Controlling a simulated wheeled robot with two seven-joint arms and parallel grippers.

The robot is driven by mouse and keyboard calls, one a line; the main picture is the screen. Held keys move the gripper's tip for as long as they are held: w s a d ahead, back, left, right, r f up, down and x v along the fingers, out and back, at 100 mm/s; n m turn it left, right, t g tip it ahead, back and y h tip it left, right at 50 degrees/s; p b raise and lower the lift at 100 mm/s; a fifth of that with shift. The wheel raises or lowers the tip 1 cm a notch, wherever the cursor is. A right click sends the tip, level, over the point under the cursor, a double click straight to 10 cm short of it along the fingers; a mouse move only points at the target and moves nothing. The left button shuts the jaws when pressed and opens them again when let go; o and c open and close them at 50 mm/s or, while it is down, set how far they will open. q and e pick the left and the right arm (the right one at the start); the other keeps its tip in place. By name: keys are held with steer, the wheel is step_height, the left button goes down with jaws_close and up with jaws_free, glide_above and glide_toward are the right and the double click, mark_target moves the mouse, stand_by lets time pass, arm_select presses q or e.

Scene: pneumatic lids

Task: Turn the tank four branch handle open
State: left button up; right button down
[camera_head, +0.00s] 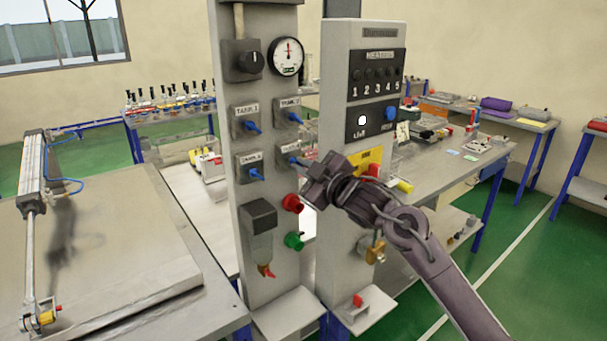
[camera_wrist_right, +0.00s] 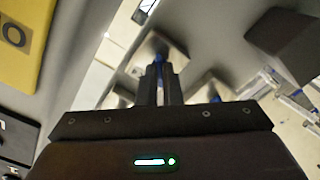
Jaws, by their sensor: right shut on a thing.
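A grey upright panel (camera_head: 262,206) carries valves with blue handles in two rows of two. The lower right one, the tank four branch handle (camera_head: 294,160), has its label partly hidden. My right gripper (camera_head: 304,164) comes in from the right and is at this handle. In the right wrist view its two dark fingers (camera_wrist_right: 159,68) are close together, shut on the blue handle (camera_wrist_right: 158,57), of which only a little shows. The exact angle of the handle is hard to tell. My left gripper is not in view.
A round gauge (camera_head: 287,56) and a dark knob (camera_head: 241,60) sit above the valves. A red button (camera_head: 292,203) and a green button (camera_head: 294,241) are just below the gripper. A numbered panel (camera_head: 346,100) stands close behind on the right.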

steer(key=shift+n, duration=0.5)
steer(key=c, duration=1.6)
jaws_free()
steer(key=b+v, duration=0.3)
steer(key=v, duration=0.5)
steer(key=shift+f, duration=0.1)
